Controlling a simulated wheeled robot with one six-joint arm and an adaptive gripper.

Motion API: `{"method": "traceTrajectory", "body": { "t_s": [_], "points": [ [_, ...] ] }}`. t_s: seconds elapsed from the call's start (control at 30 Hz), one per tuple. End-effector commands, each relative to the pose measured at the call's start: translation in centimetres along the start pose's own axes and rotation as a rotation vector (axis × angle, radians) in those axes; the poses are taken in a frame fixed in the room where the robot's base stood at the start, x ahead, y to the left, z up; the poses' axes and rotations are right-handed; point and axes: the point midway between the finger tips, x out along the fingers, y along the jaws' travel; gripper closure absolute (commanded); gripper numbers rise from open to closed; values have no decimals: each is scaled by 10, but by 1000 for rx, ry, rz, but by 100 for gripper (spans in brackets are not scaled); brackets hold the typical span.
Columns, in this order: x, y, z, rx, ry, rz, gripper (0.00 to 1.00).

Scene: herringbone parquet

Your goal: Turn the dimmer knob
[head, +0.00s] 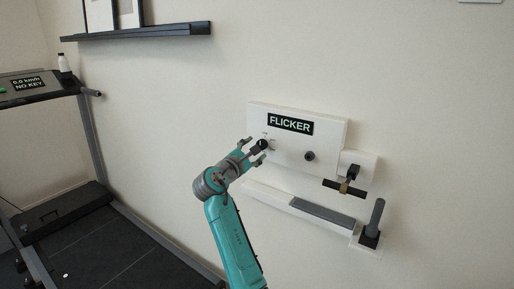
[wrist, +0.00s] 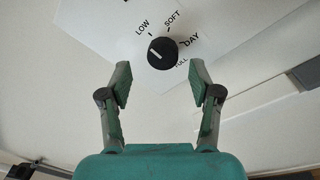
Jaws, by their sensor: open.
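The dimmer knob (wrist: 162,53) is black and round on a white plate in the wrist view, with LOW, SOFT, DAY and FULL printed around it. Its pale pointer line lies on its left part, on the side of LOW. In the head view the knob (head: 262,145) is at the left of a white wall panel (head: 335,130) whose dark sign (head: 290,124) reads FLICKER. My gripper (wrist: 160,84) is open and empty, its fingers spread to either side and short of the knob in the wrist view. In the head view my gripper (head: 254,149) is close to the panel's left part.
A second dark knob (head: 310,156) is right of the dimmer knob. A dark lever with a brass-coloured part (head: 345,187) sticks out at lower right. Below are a ledge (head: 322,212) and an upright grey handle (head: 376,218). A treadmill (head: 98,145) stands left; a shelf (head: 140,32) hangs above.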

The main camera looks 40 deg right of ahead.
Motion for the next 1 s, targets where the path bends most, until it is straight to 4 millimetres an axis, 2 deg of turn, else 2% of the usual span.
{"method": "traceTrajectory", "body": {
  "t_s": [0.03,0.2,0.4,0.6,1.0],
  "points": [
    [-12,0,-1,1,2,2,37],
    [-45,2,-1,1,2,3,37],
    [-71,2,-1,1,1,3,37],
    [-81,2,-1,0,1,2,37],
    [-80,2,0,0,1,1,37]
  ]
}}
